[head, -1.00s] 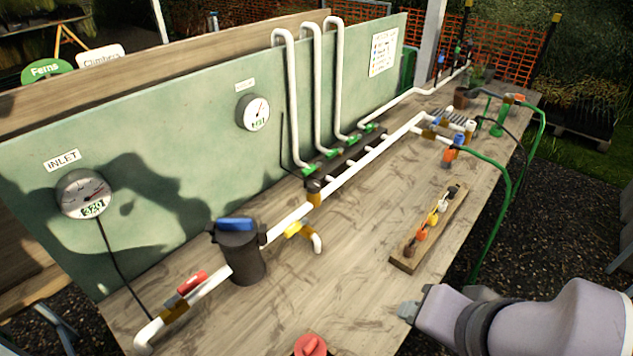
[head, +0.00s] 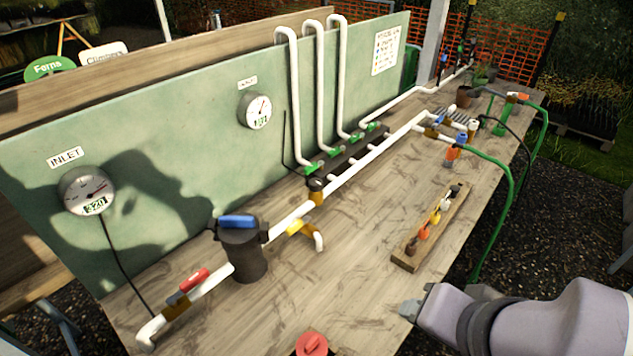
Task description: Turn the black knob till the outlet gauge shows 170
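The black knob (head: 316,184) sits on a brass body in the white pipe, at the left end of the dark manifold. The round outlet gauge (head: 257,110) is on the green panel above and left of the knob. Its small digital reading is too blurred to read surely, and its label is also unclear. My gripper (head: 408,310) is at the lower right over the table, well apart from the knob. Nothing shows in its grey tip, and whether its fingers are apart cannot be made out.
The inlet gauge (head: 88,190) reads 320. A black filter with a blue top (head: 238,250), a red-handled valve (head: 187,287) and a yellow-handled valve (head: 302,229) stand along the pipe. A wooden strip with small coloured pieces (head: 405,262) lies near my gripper.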

